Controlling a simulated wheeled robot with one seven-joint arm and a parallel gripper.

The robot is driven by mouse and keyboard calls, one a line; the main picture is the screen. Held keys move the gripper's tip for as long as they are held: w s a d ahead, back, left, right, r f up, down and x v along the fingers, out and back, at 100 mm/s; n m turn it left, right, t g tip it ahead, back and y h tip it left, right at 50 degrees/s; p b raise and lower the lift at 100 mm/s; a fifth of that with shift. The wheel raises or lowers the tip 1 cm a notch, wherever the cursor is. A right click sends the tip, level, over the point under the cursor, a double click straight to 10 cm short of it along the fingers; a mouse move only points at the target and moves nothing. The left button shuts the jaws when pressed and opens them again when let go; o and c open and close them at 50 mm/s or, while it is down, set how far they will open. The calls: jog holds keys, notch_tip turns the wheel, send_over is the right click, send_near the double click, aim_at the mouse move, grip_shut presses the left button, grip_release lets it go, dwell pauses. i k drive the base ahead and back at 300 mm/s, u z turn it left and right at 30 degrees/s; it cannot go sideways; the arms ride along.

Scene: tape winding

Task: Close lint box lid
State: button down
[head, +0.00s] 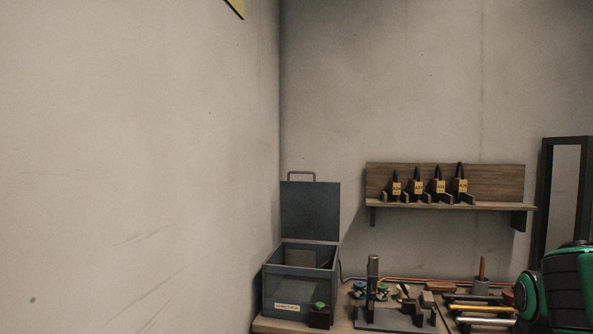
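The lint box (287,287) is a dark grey-blue box with a small pale label on its front. It stands at the left end of the workbench, in the corner by the wall. Its lid (311,210) is open and stands upright at the back, with a metal handle (301,175) on its top edge. The inside shows some dark contents that I cannot make out. A green and black part of my arm shows at the right edge, far from the box. My gripper is not in view.
A small dark block with a green top (319,316) stands at the box's front right corner. A post on a dark stand (373,275) and loose tools crowd the workbench (266,326) to the right. A wooden wall shelf (445,206) holds several tagged items. A wall is close at left.

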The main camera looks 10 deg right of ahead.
aim_at(309, 210)
jog(key=i, duration=0.85)
jog(key=z, duration=0.05)
